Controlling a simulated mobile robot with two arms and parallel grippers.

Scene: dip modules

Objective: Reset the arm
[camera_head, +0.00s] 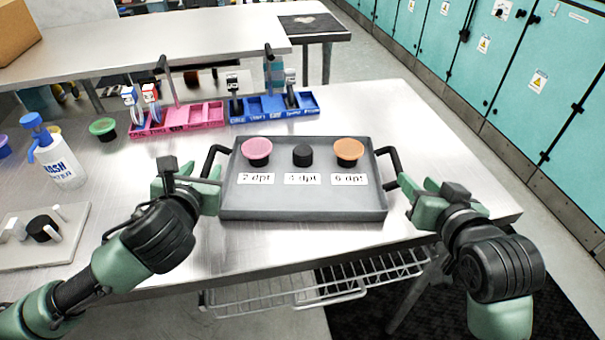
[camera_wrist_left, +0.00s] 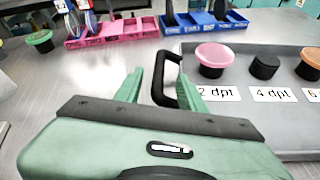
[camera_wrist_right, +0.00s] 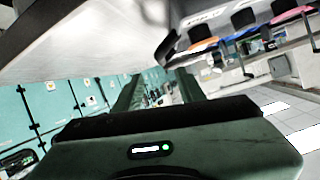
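The grey tray (camera_head: 300,205) lies on the steel table with a pink-lidded cup (camera_head: 257,150), a black cup (camera_head: 302,154) and an orange-lidded cup (camera_head: 349,150) in it, behind labels 2 dpt, 4 dpt and 6 dpt. My left gripper (camera_head: 190,188) is open beside the tray's left handle (camera_wrist_left: 165,70). In the left wrist view that handle shows between the finger lines; I see no grip on it. My right gripper (camera_head: 418,190) is open and empty near the tray's right handle (camera_head: 391,163). In the right wrist view its fingers are apart.
A pink rack (camera_head: 200,115) and a blue rack (camera_head: 300,104) with pipettes stand behind the tray. A wash bottle (camera_head: 62,165), a green-lidded cup (camera_head: 103,128) and a white plate (camera_head: 70,245) are at left. A wire basket (camera_head: 320,290) hangs below the table's front edge.

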